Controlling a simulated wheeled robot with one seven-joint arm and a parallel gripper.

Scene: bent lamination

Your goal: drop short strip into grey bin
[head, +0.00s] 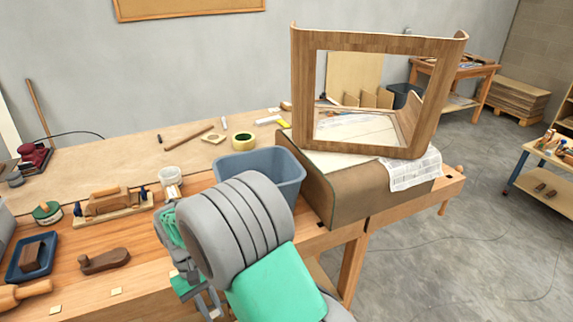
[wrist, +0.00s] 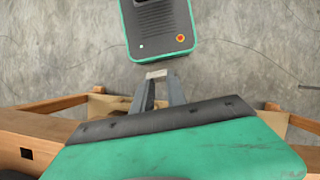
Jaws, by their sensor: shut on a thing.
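The blue-grey bin (head: 290,172) stands upright on the workbench, just behind my arm in the head view. Its near left part is hidden by my arm, and little of its inside shows. In the wrist view my gripper (wrist: 158,78) is shut on a small pale piece, apparently the short strip (wrist: 157,73), held crosswise at the fingertips. The floor shows behind the fingertips there, and the bin is not visible in that view.
Right of the bin, a bent wooden frame (head: 303,90) stands on a big brown block (head: 345,203). Open floor (head: 450,270) lies right.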

